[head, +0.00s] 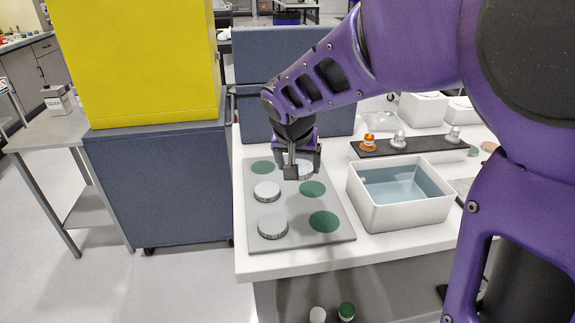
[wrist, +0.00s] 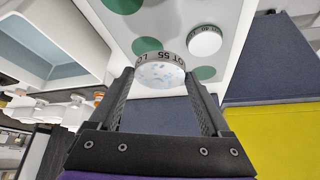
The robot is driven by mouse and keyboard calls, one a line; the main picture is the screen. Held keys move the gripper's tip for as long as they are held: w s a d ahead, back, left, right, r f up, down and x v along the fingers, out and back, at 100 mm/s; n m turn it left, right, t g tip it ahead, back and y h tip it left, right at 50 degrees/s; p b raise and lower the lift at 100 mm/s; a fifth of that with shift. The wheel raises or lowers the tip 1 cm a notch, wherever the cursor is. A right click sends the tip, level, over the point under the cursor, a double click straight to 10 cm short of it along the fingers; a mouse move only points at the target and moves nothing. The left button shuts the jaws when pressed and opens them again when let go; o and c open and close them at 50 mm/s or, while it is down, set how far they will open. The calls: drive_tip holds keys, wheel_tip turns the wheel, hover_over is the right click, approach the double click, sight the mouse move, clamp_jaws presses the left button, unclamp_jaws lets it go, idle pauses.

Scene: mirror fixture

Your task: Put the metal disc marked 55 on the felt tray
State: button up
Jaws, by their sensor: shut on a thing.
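My gripper (head: 303,168) is shut on a pale metal disc (wrist: 160,72) whose rim reads 55; in the wrist view its mottled face sits between the fingertips. In the head view this disc (head: 306,170) is partly hidden by the fingers, over the back right of a grey board (head: 292,215). I cannot tell whether it touches the board.
Two other discs (head: 267,191) (head: 272,227) sit on the board among green round spots (head: 323,221). A white basin of bluish liquid (head: 400,195) stands between board and front right. Dark blue panels (head: 280,60) rise behind; a yellow box (head: 145,60) is left.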

sight(295, 205)
drive_tip(key=shift+a+f, duration=0.15)
drive_tip(key=shift+a, duration=0.3)
wheel_tip(295, 205, down, 10)
drive_tip(key=shift+r+b, duration=0.1)
drive_tip(key=shift+b, duration=1.05)
drive_tip(key=shift+f+b, duration=0.25)
drive_tip(key=shift+b, duration=0.05)
drive_tip(key=o, duration=1.1)
drive_tip(key=shift+r, duration=0.1)
drive_tip(key=shift+r, duration=0.1)
